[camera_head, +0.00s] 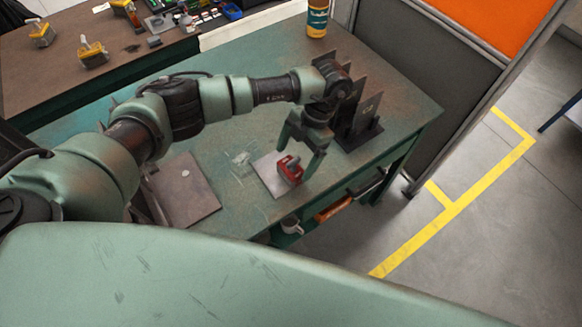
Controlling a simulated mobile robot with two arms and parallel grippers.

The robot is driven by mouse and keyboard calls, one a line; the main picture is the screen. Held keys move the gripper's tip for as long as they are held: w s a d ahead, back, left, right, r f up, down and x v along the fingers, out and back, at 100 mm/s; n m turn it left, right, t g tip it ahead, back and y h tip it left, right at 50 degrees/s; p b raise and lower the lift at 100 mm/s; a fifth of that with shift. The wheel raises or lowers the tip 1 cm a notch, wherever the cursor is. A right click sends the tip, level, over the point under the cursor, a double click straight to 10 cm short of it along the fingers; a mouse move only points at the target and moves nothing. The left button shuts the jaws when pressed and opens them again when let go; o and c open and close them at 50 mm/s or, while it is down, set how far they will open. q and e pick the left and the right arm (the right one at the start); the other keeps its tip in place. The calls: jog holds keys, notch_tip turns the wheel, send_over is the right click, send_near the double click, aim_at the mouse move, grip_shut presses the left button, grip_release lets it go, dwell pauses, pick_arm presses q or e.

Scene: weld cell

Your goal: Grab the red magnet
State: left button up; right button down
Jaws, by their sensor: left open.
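The red magnet (291,171) rests on a light square plate (269,182) near the front edge of the green table. My left gripper (297,165) points down over it, its fingers apart. One finger is to the right of the magnet and the other is behind its upper left side. I cannot tell whether the fingers touch the magnet. My right gripper is not in view.
Dark upright metal plates (362,105) stand right behind the gripper. A brown plate (186,187) lies at the left. An orange bottle (317,18) stands at the back. A grey partition (405,85) borders the right.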

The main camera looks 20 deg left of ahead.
aim_at(291, 169)
pick_arm(q)
jog(key=p+x, duration=0.1)
jog(key=x, duration=0.3)
jog(key=shift+s+d, duration=0.1)
jog(key=shift+s, duration=0.15)
jog(key=c, duration=1.8)
jog(key=shift+w+r, duration=0.1)
grip_shut()
